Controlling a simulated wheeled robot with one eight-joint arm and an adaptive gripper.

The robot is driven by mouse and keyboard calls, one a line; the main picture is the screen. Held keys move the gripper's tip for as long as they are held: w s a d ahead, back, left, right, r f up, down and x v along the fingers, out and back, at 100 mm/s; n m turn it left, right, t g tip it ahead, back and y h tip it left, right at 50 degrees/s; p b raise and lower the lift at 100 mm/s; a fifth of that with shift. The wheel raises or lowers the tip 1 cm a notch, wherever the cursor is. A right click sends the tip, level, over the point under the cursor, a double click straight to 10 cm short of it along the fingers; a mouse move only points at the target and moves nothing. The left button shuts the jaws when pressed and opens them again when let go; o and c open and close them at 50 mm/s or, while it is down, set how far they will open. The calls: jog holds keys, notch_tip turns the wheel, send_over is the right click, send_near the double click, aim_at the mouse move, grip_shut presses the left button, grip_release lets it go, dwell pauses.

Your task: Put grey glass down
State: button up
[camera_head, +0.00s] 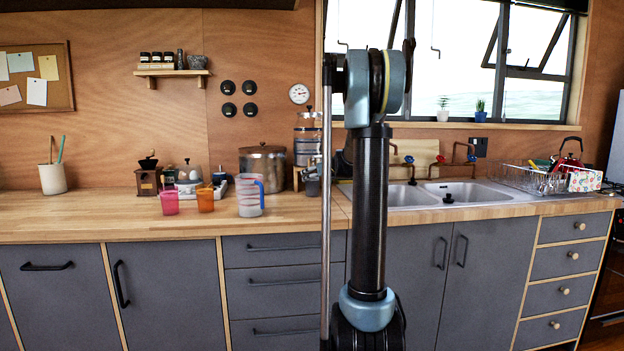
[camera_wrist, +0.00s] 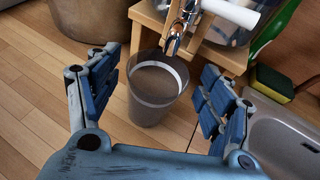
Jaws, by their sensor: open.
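The grey glass (camera_wrist: 150,105) is a see-through tumbler in the wrist view. It stands upright on the wooden worktop, just below and in front of a metal tap (camera_wrist: 178,32). My gripper (camera_wrist: 161,75) is open, with one blue-padded finger on each side of the glass.
The drink dispenser (camera_head: 307,140) with the tap sits on a wooden stand (camera_wrist: 222,58). A large metal pot (camera_head: 263,161) is left of it, and the sink (camera_wrist: 285,143) is to the right. A measuring jug (camera_head: 250,197), pink cup (camera_head: 169,203) and orange cup (camera_head: 205,200) stand further left.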

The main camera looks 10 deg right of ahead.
jog(key=shift+s+r, duration=0.1)
jog(key=v, duration=1.2)
jog(key=s+a+f+n+g, duration=0.25)
jog(key=s+f+n, duration=0.2)
jog(key=s, duration=0.25)
jog(key=s+a+f+n+g, duration=0.1)
jog(key=s+a+f+n, duration=0.3)
jog(key=s+n, duration=0.3)
jog(key=s+a+f+n+g, duration=0.2)
jog(key=s+a+f+n, duration=0.15)
jog(key=s, duration=0.45)
jog(key=s+d+f+n+g+h, duration=0.2)
jog(key=s+f+n, duration=0.6)
jog(key=s, duration=0.4)
jog(key=s+d+f+n+g+h, duration=0.2)
jog(key=s+f+n, duration=0.6)
jog(key=s, duration=0.4)
jog(key=shift+s+d+f+n+g+h, duration=0.25)
jog(key=shift+n+g+h, duration=0.1)
jog(key=shift+h, duration=0.25)
jog(key=shift+w, duration=0.15)
